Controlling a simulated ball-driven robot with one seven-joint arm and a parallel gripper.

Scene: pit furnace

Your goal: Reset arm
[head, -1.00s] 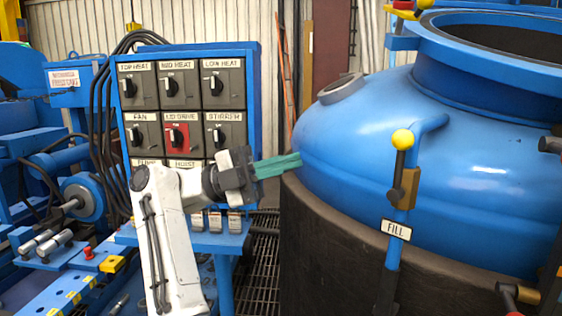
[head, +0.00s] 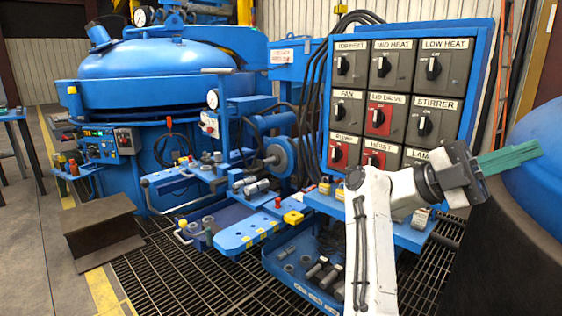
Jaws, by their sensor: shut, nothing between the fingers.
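My gripper (head: 512,159) is at the right of the head view. Its green fingers are together and point right, with nothing between them. My white arm rises from the bottom edge and bends right toward the gripper. The gripper is in front of the lower right of the blue switch panel (head: 489,62) and beside the blue furnace vessel (head: 545,150) at the right edge. I cannot tell whether the fingertips touch the vessel. My gripper hides part of the lamp switch area.
A large blue lidded vessel (head: 165,65) stands at the back left. A blue bench (head: 245,232) with fittings is in the middle, above a grated floor (head: 200,270). A dark step block (head: 103,225) stands at the left.

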